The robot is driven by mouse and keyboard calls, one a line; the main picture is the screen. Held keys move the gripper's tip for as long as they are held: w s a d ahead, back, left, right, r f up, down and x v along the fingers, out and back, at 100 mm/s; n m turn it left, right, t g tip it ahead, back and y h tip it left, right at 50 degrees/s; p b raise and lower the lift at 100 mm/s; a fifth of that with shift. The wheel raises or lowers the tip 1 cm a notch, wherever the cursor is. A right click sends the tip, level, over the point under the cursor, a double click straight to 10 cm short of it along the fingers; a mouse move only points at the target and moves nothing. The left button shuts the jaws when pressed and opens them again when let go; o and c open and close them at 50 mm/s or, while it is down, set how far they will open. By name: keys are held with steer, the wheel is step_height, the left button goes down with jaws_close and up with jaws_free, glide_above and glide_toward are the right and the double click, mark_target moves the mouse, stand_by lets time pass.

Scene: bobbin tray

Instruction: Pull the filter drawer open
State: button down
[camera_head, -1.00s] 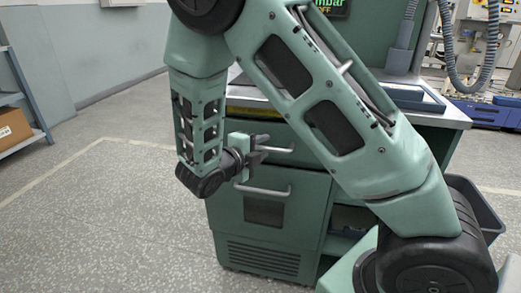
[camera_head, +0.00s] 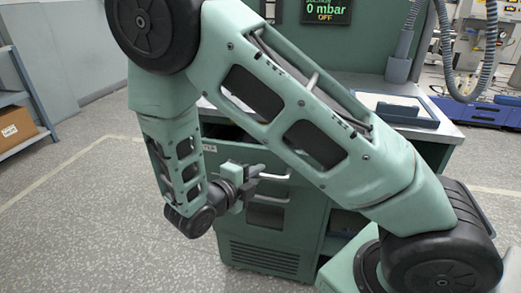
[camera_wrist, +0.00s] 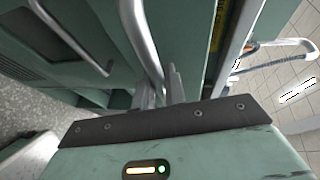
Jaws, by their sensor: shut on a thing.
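The filter drawer (camera_head: 235,158) is the upper drawer of the green cabinet. Its front stands out from the cabinet, and a dark gap shows above it, partly behind my arm. My gripper (camera_head: 254,173) is shut on the drawer's handle (camera_head: 274,177), a pale horizontal bar. In the wrist view the handle (camera_wrist: 139,40) runs down to my gripper's fingers (camera_wrist: 170,88), which close around it. The drawer's contents are hidden from me.
A second handle (camera_head: 268,200) belongs to the lower door (camera_head: 265,216) below the drawer; it also shows in the wrist view (camera_wrist: 72,38). A blue-grey tray (camera_head: 405,112) lies on the worktop. A shelf with a cardboard box (camera_head: 15,127) stands at left. The floor at left is clear.

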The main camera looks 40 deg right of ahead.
steer(key=s+a+p, duration=0.8)
steer(key=s+a, duration=0.5)
steer(key=a, duration=0.4)
steer(key=shift+s+a, duration=0.2)
steer(key=shift+s, duration=0.05)
steer(key=c, duration=1.5)
jaws_free()
steer(key=shift+o, duration=0.2)
steer(key=v, duration=1.7)
steer(key=shift+a+b, duration=0.2)
steer(key=shift+b, duration=0.15)
